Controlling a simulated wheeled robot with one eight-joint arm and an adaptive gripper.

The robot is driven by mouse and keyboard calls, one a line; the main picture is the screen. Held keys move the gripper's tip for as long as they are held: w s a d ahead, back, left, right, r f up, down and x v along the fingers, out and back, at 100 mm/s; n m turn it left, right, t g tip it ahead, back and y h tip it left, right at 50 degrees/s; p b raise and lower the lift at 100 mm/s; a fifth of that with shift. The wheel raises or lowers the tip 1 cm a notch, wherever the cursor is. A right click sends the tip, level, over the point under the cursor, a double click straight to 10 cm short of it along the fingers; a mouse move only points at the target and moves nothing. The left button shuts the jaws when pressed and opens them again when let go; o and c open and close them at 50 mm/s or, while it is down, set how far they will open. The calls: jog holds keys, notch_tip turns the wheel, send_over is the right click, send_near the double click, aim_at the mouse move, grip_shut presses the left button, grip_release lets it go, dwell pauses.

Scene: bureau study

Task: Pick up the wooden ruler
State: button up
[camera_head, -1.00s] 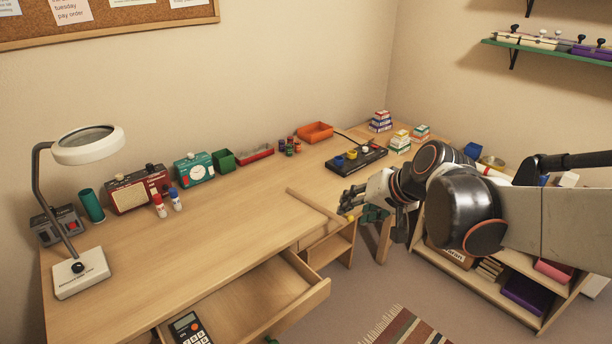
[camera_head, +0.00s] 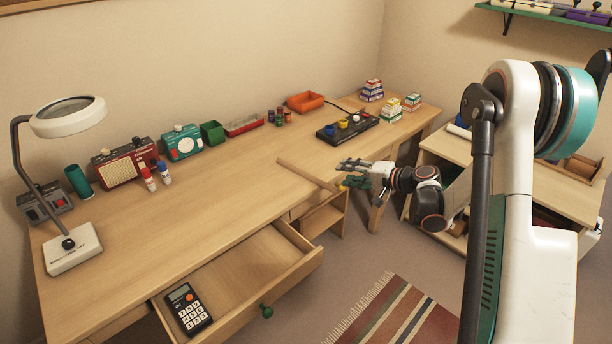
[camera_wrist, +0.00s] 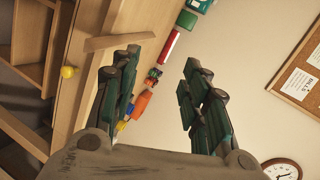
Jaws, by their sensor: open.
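The wooden ruler (camera_head: 305,174) lies on the desk top (camera_head: 225,205), with its near end at the front edge. In the wrist view the ruler (camera_wrist: 118,41) is a pale strip at the upper left, beside the left finger. My gripper (camera_head: 350,173) is at the desk's front edge, close to the ruler's near end. In the wrist view my gripper (camera_wrist: 160,62) has its green fingers spread wide with nothing between them. The ruler is outside the fingers in that view; whether they touch it I cannot tell.
An open drawer (camera_head: 245,272) with a calculator (camera_head: 188,308) juts out at the front. A black control box (camera_head: 347,128) stands behind my gripper. A magnifier lamp (camera_head: 68,118), radio (camera_head: 127,165) and clock (camera_head: 183,143) stand at the left. The desk's middle is clear.

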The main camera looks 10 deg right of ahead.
jog(key=w+d+f+m+t+y, duration=0.1)
jog(key=d+f+t, duration=0.15)
jog(key=f, duration=0.45)
jog(key=m+y, duration=0.1)
send_near(330, 189)
jog(key=shift+t, duration=0.35)
jog(key=shift+w+d+b+x, duration=0.1)
jog(key=shift+b+x, duration=0.55)
jog(key=shift+x, duration=2)
jog(key=shift+w+d+b+x, duration=0.15)
jog(key=shift+b+x, duration=0.45)
jog(key=shift+x, duration=2)
jog(key=shift+s+f, duration=0.1)
grip_shut()
